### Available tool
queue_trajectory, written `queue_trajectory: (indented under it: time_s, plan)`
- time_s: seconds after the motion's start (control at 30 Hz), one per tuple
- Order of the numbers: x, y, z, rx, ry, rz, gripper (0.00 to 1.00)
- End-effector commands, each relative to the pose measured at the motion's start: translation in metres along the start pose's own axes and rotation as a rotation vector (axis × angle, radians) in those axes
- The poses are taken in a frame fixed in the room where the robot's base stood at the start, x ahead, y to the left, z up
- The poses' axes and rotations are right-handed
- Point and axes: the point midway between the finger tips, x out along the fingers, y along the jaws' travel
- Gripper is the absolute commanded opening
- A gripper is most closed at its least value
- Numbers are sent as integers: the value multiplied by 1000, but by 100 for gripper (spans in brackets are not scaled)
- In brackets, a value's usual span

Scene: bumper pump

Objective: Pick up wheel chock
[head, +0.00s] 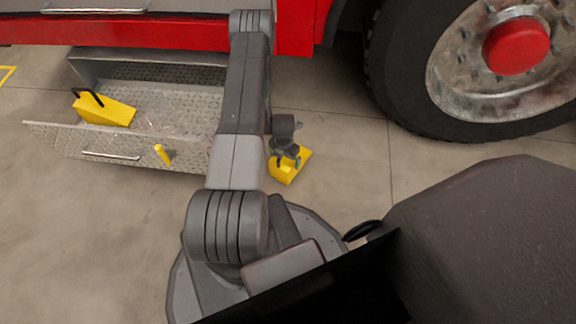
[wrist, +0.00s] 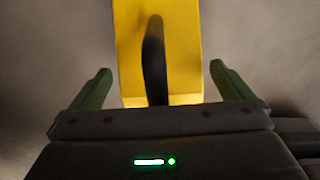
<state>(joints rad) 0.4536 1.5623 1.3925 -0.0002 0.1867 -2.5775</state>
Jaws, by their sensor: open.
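A yellow wheel chock (head: 287,170) lies on the floor near the truck's wheel, partly hidden by my gripper in the head view. In the wrist view the yellow chock (wrist: 187,60) has a black handle (wrist: 154,60) standing along its middle. My gripper (head: 289,157) is above the chock. In the wrist view my gripper (wrist: 160,85) is open, with one finger on each side of the chock and gaps to both fingers. A second yellow chock (head: 104,110) with a black handle sits in the open metal compartment at the left.
The open compartment flap (head: 130,150) with a handle juts out at the left. The large truck wheel (head: 400,90) stands at the right. Bare floor (head: 90,240) lies at the front left.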

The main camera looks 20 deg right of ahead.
Motion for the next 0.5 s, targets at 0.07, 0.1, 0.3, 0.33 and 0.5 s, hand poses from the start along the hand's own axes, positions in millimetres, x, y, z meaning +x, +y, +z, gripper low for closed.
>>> queue_trajectory:
  time_s: [0.07, 0.1, 0.3, 0.33, 0.5]
  plan:
    - [9, 0, 0, 0, 0, 0, 100]
    - [10, 0, 0, 0, 0, 0, 100]
    - [8, 0, 0, 0, 0, 0, 94]
    - [8, 0, 0, 0, 0, 0, 88]
    - [8, 0, 0, 0, 0, 0, 55]
